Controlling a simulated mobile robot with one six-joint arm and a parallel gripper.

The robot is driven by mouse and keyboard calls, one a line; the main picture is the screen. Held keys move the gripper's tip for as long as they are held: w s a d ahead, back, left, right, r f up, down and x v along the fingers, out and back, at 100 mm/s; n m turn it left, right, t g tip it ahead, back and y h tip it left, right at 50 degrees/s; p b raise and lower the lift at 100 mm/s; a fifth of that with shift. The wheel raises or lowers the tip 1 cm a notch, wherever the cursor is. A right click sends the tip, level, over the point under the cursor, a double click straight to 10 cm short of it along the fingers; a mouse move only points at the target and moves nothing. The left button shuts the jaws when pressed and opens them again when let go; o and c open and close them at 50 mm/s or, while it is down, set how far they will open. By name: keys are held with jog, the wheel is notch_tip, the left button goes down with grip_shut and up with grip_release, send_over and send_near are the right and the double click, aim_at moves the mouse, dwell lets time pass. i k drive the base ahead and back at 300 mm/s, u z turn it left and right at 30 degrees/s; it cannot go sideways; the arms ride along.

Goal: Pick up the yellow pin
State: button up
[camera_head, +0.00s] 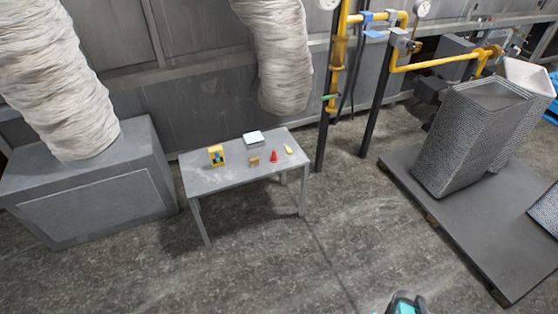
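A small yellow pin (288,149) is near the right end of a grey table (230,178). It looks slim and tapered and seems to be upright, though it is too small to be sure. A red cone-shaped piece (273,157) is just to its left. My gripper does not show. Only a dark and teal part, probably of my own arm, shows at the bottom edge, well away from the table.
Also on the table are a yellow box-like item (216,155), a small brown block (254,161) and a pale flat box (253,138). Yellow pipes (337,60) stand behind right. A pallet (450,215) bears tall ribbed blocks. The floor in front is clear.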

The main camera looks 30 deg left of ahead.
aim_at(288, 149)
jog(key=z, duration=0.55)
jog(key=k, duration=0.3)
jog(key=u, duration=2.75)
jog(key=i, duration=1)
jog(key=u, duration=0.15)
jog(key=k, duration=0.15)
jog(key=u, duration=0.05)
